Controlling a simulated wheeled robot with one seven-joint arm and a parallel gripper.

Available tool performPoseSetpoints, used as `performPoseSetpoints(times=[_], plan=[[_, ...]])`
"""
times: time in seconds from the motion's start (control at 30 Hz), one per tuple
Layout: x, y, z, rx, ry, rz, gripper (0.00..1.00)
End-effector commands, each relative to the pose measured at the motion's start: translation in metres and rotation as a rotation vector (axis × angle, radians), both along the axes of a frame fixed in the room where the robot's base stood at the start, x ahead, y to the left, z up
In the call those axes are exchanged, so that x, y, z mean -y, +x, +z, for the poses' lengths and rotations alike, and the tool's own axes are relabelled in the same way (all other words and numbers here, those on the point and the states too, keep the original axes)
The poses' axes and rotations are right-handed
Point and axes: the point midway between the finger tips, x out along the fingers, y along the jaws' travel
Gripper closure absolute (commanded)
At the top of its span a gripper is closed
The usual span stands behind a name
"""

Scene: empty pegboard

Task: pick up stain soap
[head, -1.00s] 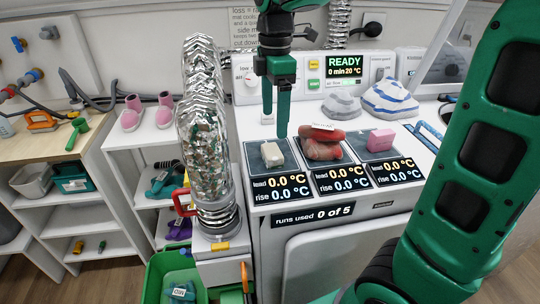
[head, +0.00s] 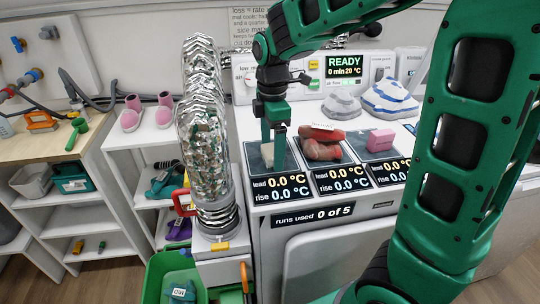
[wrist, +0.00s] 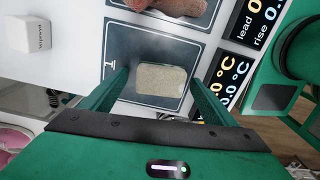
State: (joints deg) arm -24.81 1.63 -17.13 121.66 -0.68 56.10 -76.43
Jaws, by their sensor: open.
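A pale beige block (head: 266,152), shaped like a bar of soap, lies on the left dark pad (head: 254,165) of the white bench unit. No name can be read on it. In the wrist view the block (wrist: 161,80) sits between the two green fingers of my gripper (wrist: 160,88), with a gap on each side. In the head view my gripper (head: 273,150) is open and low over the left pad, and its fingers hide part of the block. A pink block (head: 381,138) lies on the right pad, and a reddish-brown lump (head: 322,146) lies on the middle pad.
A foil-covered duct (head: 203,130) stands just left of the pads. Grey and blue-striped stone-like pieces (head: 389,97) sit behind them, before a panel reading READY (head: 344,66). A small white box (wrist: 28,34) shows at the wrist view's upper left.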

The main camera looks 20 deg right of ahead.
Motion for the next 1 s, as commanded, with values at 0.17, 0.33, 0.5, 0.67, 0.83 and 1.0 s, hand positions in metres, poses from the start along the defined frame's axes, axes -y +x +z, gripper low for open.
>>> performPoseSetpoints(times=[0.17, 0.33, 0.5, 0.67, 0.83, 1.0], plan=[[0.0, 0.0, 0.0, 0.001, 0.0, 0.0, 0.27], [0.0, 0.0, 0.001, 0.001, 0.0, 0.0, 0.65], [0.0, 0.0, 0.001, 0.001, 0.0, 0.0, 0.65], [0.0, 0.0, 0.002, 0.001, 0.001, 0.0, 0.65], [-0.001, 0.001, 0.013, 0.004, 0.002, 0.001, 0.65], [0.0, 0.001, 0.041, 0.006, 0.002, 0.0, 0.65]])
